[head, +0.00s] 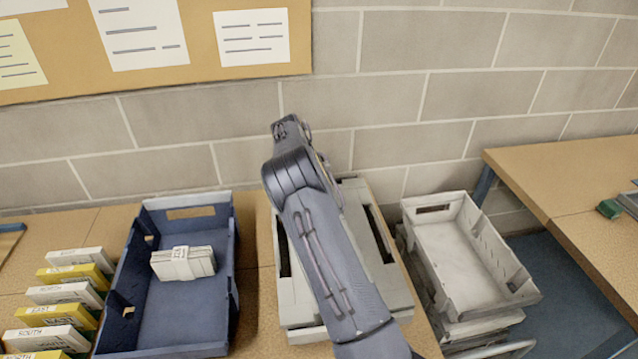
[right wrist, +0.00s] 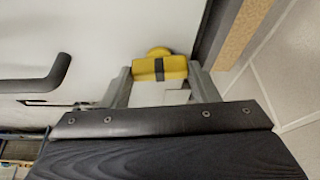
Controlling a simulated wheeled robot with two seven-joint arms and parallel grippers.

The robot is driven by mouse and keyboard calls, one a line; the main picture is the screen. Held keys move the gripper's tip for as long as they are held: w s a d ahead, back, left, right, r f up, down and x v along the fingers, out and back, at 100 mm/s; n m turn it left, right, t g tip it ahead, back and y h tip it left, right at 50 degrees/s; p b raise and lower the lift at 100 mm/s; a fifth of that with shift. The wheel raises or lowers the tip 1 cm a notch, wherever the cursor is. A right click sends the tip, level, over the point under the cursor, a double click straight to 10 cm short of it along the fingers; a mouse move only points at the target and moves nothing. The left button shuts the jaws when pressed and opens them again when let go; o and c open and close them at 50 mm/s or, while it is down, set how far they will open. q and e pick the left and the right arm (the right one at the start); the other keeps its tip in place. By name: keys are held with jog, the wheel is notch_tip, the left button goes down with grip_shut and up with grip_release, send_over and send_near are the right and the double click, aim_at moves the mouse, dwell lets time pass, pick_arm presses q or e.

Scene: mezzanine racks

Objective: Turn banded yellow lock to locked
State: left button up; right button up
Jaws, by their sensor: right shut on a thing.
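The banded yellow lock (right wrist: 173,69) shows in the right wrist view as a yellow bar with a black band across its middle. The bar lies level across the picture, with a rounded yellow part just above it. My right gripper (right wrist: 159,74) is shut on the lock, one grey finger at each end of the bar. The lock is on or just in front of a pale panel (right wrist: 100,30). The lock is not seen in the head view, where one of my arms crosses the middle and its gripper cannot be made out. My left gripper is not in view.
A dark lever handle (right wrist: 42,85) sticks out from the panel left of the lock. A brown-edged frame and pale wall lie close on the right. In the head view, a blue crate (head: 226,290) holding a paper bundle and a pale crate (head: 515,272) flank my arm.

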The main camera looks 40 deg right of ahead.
jog(key=shift+m, duration=0.6)
jog(key=o, duration=1.4)
jog(key=v, duration=0.7)
jog(key=shift+w+r+b, duration=0.25)
jog(key=shift+r+b, duration=0.1)
jog(key=shift+b, duration=0.1)
